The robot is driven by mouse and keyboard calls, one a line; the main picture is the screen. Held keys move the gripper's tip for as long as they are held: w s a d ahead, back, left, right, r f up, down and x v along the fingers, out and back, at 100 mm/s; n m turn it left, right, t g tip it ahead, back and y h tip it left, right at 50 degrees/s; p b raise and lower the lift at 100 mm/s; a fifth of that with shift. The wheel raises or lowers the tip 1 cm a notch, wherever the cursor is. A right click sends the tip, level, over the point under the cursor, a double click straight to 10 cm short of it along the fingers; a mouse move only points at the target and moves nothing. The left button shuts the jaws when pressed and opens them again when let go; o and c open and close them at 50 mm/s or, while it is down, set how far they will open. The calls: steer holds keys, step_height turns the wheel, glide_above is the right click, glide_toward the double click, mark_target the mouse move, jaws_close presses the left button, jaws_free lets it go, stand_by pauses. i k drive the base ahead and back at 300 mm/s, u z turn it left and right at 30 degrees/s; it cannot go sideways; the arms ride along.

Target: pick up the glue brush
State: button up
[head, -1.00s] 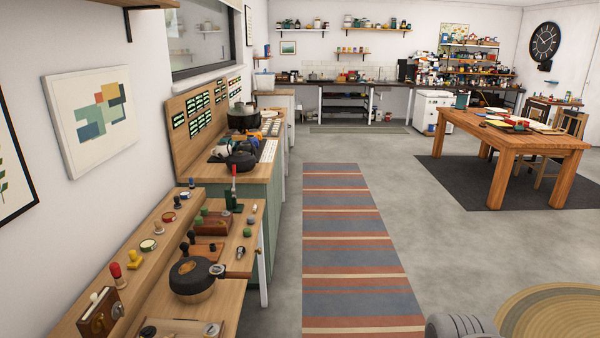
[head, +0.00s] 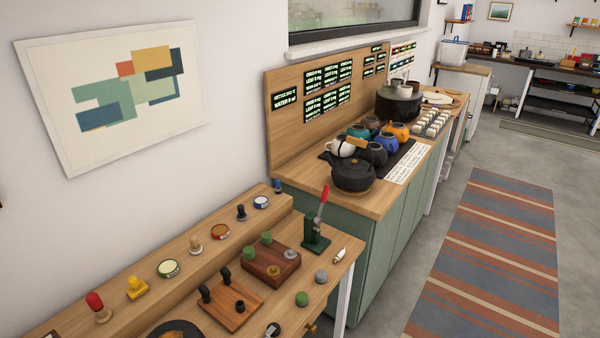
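I cannot pick out a glue brush for certain in the head view. A small pale, pointed item (head: 340,256) lies at the right end of the wooden workbench (head: 335,283), near its edge; it is too small to identify. My gripper is not in view.
The bench holds a green press with a red handle (head: 317,225), a dark wooden block (head: 271,262), a lighter board with black knobs (head: 231,304), tins and stamps. Beyond it, a green cabinet (head: 355,270) bears kettles and pots. Floor with a striped rug (head: 490,255) is clear at right.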

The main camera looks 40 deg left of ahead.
mark_target(279, 189)
steer(key=u, duration=0.4)
steer(key=i, duration=1.2)
steer(key=u, duration=1.65)
steer(key=i, duration=0.95)
steer(key=u, duration=0.8)
